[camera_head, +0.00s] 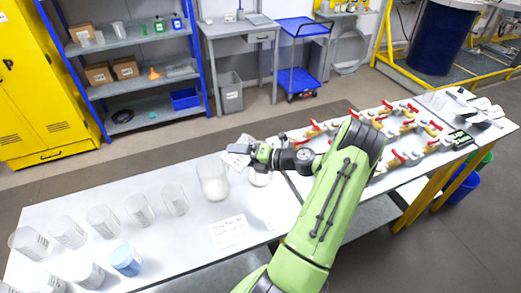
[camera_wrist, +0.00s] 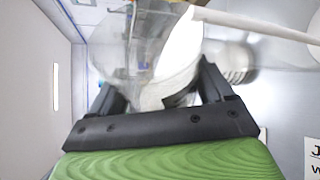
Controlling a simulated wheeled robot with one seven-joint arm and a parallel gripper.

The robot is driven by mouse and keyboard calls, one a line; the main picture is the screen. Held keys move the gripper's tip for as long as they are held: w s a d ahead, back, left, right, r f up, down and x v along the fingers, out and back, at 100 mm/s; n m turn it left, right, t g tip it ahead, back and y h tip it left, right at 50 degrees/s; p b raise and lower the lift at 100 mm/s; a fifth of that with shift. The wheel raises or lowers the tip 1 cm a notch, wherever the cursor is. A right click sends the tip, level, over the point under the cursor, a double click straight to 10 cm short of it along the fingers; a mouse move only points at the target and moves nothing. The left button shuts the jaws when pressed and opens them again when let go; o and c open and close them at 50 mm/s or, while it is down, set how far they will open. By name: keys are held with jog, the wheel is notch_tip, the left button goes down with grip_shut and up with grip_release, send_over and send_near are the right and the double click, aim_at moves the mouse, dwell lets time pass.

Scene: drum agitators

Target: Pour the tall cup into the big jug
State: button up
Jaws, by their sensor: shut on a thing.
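My gripper (camera_head: 246,153) is shut on the tall cup (camera_head: 236,158), a clear vessel with white contents. The cup is strongly tilted, its mouth toward the left, above and right of the big jug's rim. In the wrist view, the clear cup (camera_wrist: 150,50) sits between the black fingers (camera_wrist: 160,95). A white streak (camera_wrist: 260,24) runs from near the cup's mouth to the right edge and looks like a pouring stream. The big jug (camera_head: 213,180) is clear, stands upright on the bench and has white contents low inside. Where the stream lands is not clear.
Several clear cups (camera_head: 138,208) and a blue-toned cup (camera_head: 126,259) stand on the bench at left. Another vessel (camera_head: 259,177) is partly hidden below my gripper. A printed card (camera_head: 228,232) lies in front of the jug. Pipes with red-handled valves (camera_head: 397,155) line the right bench.

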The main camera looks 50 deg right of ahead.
jog(key=shift+d+m+p, duration=0.1)
jog(key=shift+m+p, duration=0.3)
jog(key=shift+p, duration=0.95)
jog(key=shift+d+r+m+y+p, duration=0.2)
jog(key=shift+d+m+y+p, duration=0.15)
jog(key=shift+p, duration=1.05)
jog(key=shift+d+f+t, duration=0.1)
jog(key=shift+f+t, duration=0.05)
jog(key=shift+t, duration=0.15)
jog(key=shift+d+r+m, duration=0.35)
jog(key=shift+d, duration=0.05)
jog(key=shift+d+r+m+t+y, duration=0.3)
jog(key=shift+r+m, duration=0.15)
jog(key=shift+m, duration=0.25)
dwell(0.9)
jog(key=shift+f, duration=0.1)
dwell(0.4)
jog(key=shift+a+f+n, duration=0.1)
jog(key=shift+a+n, duration=0.15)
jog(key=shift+n, duration=0.05)
jog(key=shift+a+f+n, duration=0.1)
jog(key=shift+f+n, duration=0.15)
jog(key=shift+n, duration=0.15)
